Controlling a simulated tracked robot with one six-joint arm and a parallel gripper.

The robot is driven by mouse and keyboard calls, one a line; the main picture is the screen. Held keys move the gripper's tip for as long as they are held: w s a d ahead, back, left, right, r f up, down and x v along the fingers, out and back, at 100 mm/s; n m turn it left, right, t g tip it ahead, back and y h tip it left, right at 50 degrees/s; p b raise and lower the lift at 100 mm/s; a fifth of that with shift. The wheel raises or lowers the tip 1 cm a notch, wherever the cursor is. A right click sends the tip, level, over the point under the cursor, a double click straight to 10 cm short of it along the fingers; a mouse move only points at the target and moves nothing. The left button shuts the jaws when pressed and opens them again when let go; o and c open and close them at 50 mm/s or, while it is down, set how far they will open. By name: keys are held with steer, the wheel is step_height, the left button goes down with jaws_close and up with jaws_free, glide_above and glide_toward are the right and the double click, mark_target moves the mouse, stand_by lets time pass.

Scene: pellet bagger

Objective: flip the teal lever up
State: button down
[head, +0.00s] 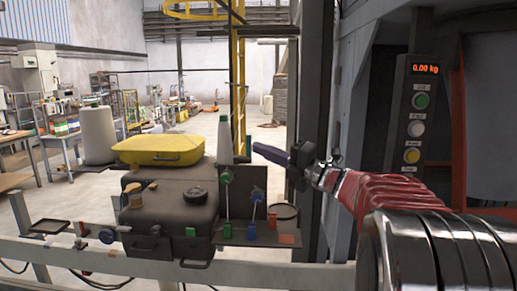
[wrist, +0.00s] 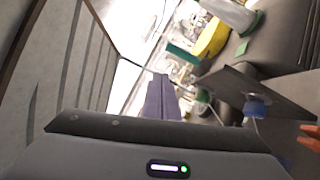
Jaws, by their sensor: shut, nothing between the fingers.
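A lever with a teal-green knob (head: 226,177) stands on the dark panel in the head view, its thin rod rising from a green block. A second lever with a blue knob (head: 258,196) stands to its right, over a blue base. My gripper (head: 257,149) is shut and empty, its fingers pointing left, above and to the right of the teal-green knob in the picture. The gap in depth is hard to tell. In the wrist view my gripper's closed fingers (wrist: 161,80) show in the middle, with a flat teal piece (wrist: 182,52) just beyond; I cannot tell whether it is the lever.
A yellow case (head: 160,149) lies on dark cases left of the levers. A button box (head: 415,115) reading 0.00 kg hangs at the right. A grey rail (head: 130,258) runs along the front.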

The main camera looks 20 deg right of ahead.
steer(key=r+v, duration=0.1)
steer(key=v, duration=0.7)
steer(key=shift+s, duration=0.3)
steer(key=s+a+f+n+g+h, duration=0.1)
steer(key=s+a+f+n+g, duration=0.2)
steer(key=f+n, duration=0.4)
steer(key=s+a+f+n+g+h, duration=0.1)
steer(key=s+a+f+n+g, duration=0.15)
steer(key=f+n, duration=0.45)
steer(key=s+a+f+n+g+h, duration=0.1)
steer(key=s+a+f+n+g, duration=0.2)
steer(key=f+n, duration=0.4)
steer(key=s+a+f+n+g+h, duration=0.2)
steer(key=s+a+f+n+h, duration=0.15)
steer(key=s+n, duration=0.4)
steer(key=s+a+f+n+g+h, duration=0.25)
steer(key=s+f+n, duration=0.2)
steer(key=n, duration=0.65)
steer(key=s+a+r+n+t, duration=0.1)
steer(key=s+a+r+n, duration=0.1)
steer(key=s+a+n, duration=0.2)
steer(key=a+n, duration=0.1)
steer(key=a, duration=0.1)
steer(key=shift+a+r+h, duration=0.3)
steer(key=shift+r, duration=0.05)
